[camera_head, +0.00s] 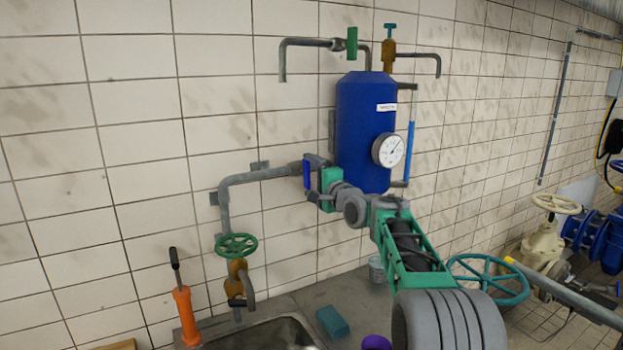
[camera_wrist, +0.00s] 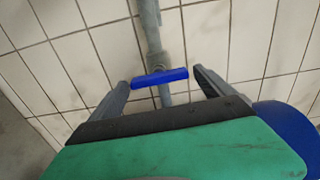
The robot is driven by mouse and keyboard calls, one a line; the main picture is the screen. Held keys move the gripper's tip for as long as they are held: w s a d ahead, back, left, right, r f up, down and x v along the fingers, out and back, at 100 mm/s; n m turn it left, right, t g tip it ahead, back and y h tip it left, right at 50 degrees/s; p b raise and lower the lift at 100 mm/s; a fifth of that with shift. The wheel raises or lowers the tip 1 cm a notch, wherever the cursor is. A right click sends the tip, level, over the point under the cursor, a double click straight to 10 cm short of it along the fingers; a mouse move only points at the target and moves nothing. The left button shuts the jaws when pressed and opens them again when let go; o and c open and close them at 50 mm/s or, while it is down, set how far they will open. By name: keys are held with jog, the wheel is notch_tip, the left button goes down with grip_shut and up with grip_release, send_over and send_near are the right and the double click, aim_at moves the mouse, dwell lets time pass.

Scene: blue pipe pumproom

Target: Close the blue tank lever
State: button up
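The blue tank (camera_head: 358,115) is fixed upright to the tiled wall in the head view, with a white gauge (camera_head: 388,150) on its front. A small blue lever (camera_head: 307,176) sits at the pipe joint to the tank's left. In the wrist view the lever (camera_wrist: 160,77) lies crosswise over a grey pipe. My gripper (camera_head: 311,178) is at the lever, with fingers apart. In the wrist view my gripper (camera_wrist: 162,79) is open, one finger near each end of the lever. Whether the fingers touch it I cannot tell. A blue surface, likely the tank, shows at lower right.
A grey pipe (camera_head: 224,190) runs left from the lever and down to a tap with a green handwheel (camera_head: 236,246) above a sink (camera_head: 262,335). An orange tool (camera_head: 184,312) stands at the left.

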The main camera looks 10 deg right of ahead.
jog(key=shift+o, duration=0.6)
jog(key=shift+f, duration=0.1)
jog(key=shift+s, duration=0.1)
jog(key=shift+s+d+f+b, duration=0.1)
jog(key=shift+s+d+b, duration=0.1)
jog(key=shift+s+b, duration=0.15)
jog(key=b+v, duration=0.2)
jog(key=v, duration=0.5)
jog(key=shift+a, duration=0.1)
